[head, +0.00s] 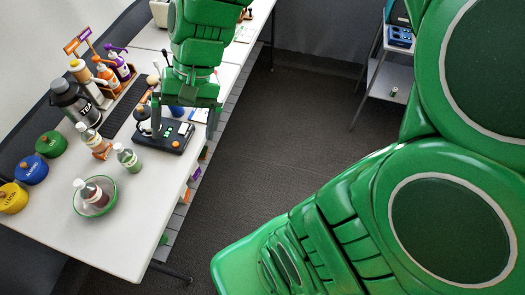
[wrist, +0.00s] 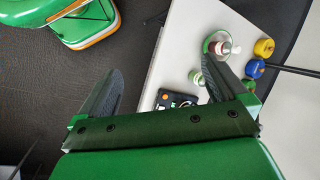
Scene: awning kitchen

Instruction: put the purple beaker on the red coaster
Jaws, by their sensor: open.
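I cannot make out a purple beaker or a red coaster in either view. My gripper (head: 184,122) is open, its two fingers pointing down over the white table (head: 130,240) around a black device with buttons (head: 171,140). I cannot tell how high it is above the device. In the wrist view my gripper (wrist: 158,92) shows its two dark fingers wide apart, with nothing held between them. My arm hides part of the table behind the gripper.
A bottle (head: 93,194) sits on a green-rimmed plate (head: 77,209). Two more bottles (head: 128,157) stand near the device. A dark flask (head: 72,99), a pump-bottle rack and yellow, blue and green jars (head: 51,144) line the left side. The table's front corner is clear.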

